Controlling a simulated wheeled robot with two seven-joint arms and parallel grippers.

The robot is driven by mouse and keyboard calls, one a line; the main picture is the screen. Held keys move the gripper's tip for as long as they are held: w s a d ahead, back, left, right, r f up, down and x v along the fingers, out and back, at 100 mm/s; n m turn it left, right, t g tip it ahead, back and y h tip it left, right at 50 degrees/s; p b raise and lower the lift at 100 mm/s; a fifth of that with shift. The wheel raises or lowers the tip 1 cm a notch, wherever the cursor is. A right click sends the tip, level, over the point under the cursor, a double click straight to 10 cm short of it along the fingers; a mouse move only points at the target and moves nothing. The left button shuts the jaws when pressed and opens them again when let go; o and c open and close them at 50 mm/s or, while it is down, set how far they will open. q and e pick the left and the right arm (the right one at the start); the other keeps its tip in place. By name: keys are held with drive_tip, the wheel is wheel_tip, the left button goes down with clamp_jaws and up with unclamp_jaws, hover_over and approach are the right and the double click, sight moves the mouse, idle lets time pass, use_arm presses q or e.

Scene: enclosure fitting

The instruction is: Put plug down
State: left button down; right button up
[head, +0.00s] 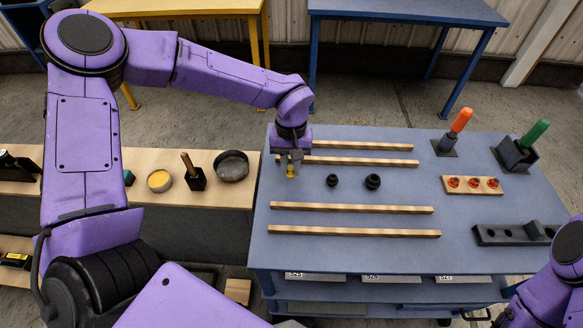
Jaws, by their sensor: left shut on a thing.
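My left gripper (291,162) points down over the left part of the blue table (480,260). It is shut on a small yellow piece (291,172), which looks like the plug and is mostly hidden by the fingers. I cannot tell whether the yellow piece touches the tabletop. Two black round plugs (332,180) (373,181) stand on the table to the right of the gripper, apart from it. My right arm shows at the lower right corner, but its gripper is not in view.
Wooden strips lie behind (360,161) and in front (350,208) of the plugs. At right are a wooden block with red rings (472,185), a dark holed block (510,235), an orange-handled tool (460,121) and a green-handled tool (534,134). A side bench (225,198) holds tins.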

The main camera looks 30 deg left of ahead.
use_arm(q)
wheel_tip(320, 180, down, 2)
drive_tip(key=shift+w+f, duration=0.15)
drive_tip(key=shift+f, duration=0.1)
drive_tip(key=shift+s+d, duration=0.1)
drive_tip(key=shift+s, duration=0.1)
drive_tip(key=c, duration=1)
unclamp_jaws()
drive_tip(key=shift+w+f, duration=0.1)
drive_tip(key=shift+w, duration=0.05)
wheel_tip(320, 180, up, 12)
drive_tip(key=w, duration=0.1)
drive_tip(key=shift+a+r+b, duration=0.2)
drive_tip(key=shift+a+b, duration=0.1)
drive_tip(key=shift+b, duration=0.1)
drive_tip(key=shift+w, duration=0.1)
